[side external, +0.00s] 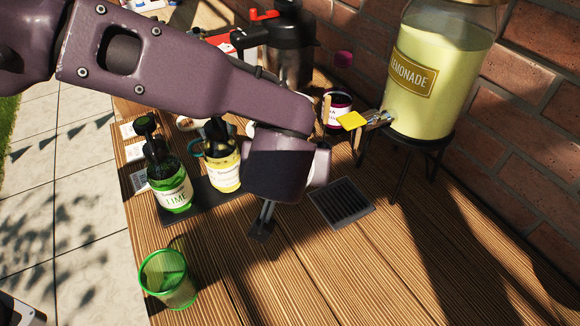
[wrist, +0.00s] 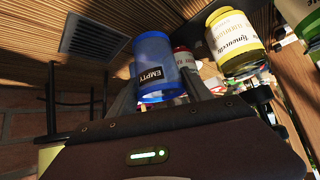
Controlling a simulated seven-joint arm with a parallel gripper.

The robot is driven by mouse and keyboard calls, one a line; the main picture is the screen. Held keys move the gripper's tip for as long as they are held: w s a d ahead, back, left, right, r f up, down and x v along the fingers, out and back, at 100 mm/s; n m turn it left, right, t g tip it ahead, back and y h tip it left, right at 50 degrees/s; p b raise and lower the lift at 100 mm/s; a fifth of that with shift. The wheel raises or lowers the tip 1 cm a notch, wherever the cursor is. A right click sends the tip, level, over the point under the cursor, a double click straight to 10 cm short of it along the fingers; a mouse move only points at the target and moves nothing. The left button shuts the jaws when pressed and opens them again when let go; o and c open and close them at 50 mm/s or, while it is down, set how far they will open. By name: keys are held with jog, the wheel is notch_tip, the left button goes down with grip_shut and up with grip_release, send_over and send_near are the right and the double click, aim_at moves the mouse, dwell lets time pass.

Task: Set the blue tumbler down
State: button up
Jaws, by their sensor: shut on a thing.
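The blue tumbler (wrist: 160,80), with a black label reading EMPTY, is in the wrist view between the two fingers of my gripper (wrist: 160,92). My gripper is shut on it. In the side view, my gripper (side external: 263,226) is over the wooden table (side external: 300,275), just left of a dark square grate (side external: 341,203). There the tumbler is hidden behind my wrist and fingers. The grate also shows in the wrist view (wrist: 88,37), up and left of the tumbler. I cannot tell whether the tumbler's base touches anything.
A green tumbler (side external: 167,279) stands at the front left. A green LIME bottle (side external: 171,185) and a yellow bottle (side external: 222,170) stand on a dark tray (side external: 197,211). A lemonade dispenser (side external: 433,85) with a yellow tap tag stands back right. The front-middle planks are clear.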

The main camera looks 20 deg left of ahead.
jog(key=f, duration=0.1)
jog(key=w+f, duration=0.1)
jog(key=f, duration=0.1)
jog(key=shift+w+a+f, duration=0.2)
jog(key=shift+f, duration=0.1)
jog(key=o, duration=1.5)
jog(key=v, duration=1.2)
jog(key=shift+r, duration=0.1)
